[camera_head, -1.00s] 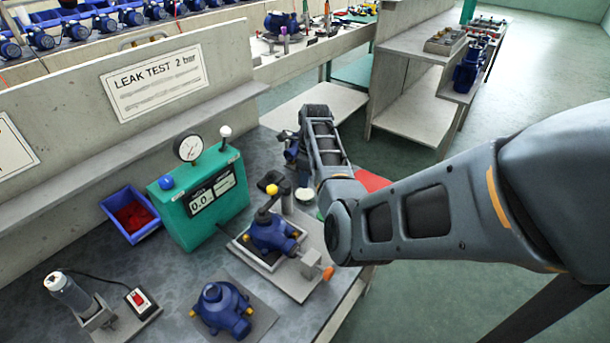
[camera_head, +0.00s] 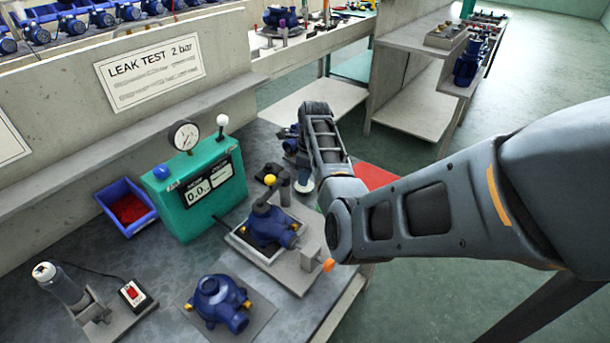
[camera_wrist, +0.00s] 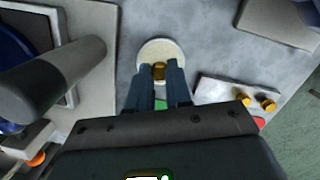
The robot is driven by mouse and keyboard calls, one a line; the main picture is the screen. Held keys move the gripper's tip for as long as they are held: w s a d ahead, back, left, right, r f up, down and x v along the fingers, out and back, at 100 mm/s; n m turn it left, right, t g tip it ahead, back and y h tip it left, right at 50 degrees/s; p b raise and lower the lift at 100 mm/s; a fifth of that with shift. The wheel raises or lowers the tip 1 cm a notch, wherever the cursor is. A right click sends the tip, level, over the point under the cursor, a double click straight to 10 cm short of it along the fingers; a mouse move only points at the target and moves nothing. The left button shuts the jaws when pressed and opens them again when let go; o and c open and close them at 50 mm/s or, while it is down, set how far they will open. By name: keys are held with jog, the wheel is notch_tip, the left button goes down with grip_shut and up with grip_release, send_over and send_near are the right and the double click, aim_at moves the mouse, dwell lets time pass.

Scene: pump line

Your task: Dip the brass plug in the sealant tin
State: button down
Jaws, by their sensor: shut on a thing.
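In the wrist view my gripper (camera_wrist: 159,78) is shut on the brass plug (camera_wrist: 158,71), which shows as a small brown-gold piece between the fingertips. The sealant tin (camera_wrist: 160,48) is a round, pale cream disc from above, and the plug overlaps its near part. I cannot tell whether the plug touches the sealant or hangs above it. In the head view the tin (camera_head: 304,187) stands on the bench just below my gripper. The arm hides the fingertips and the plug there.
A blue pump (camera_head: 268,226) sits in a fixture beside the tin, with an upright grey post (camera_wrist: 65,75) close to my gripper's left. Two brass pieces (camera_wrist: 255,101) rest on a pale block at right. The green leak tester (camera_head: 206,188) stands behind the fixture.

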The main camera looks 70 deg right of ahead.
jog(key=shift+f, duration=0.6)
dwell(1.7)
jog(key=shift+r, duration=0.1)
notch_tip(320, 180, up, 5)
jog(key=p, duration=0.4)
jog(key=shift+p, duration=0.3)
jog(key=shift+r, duration=1)
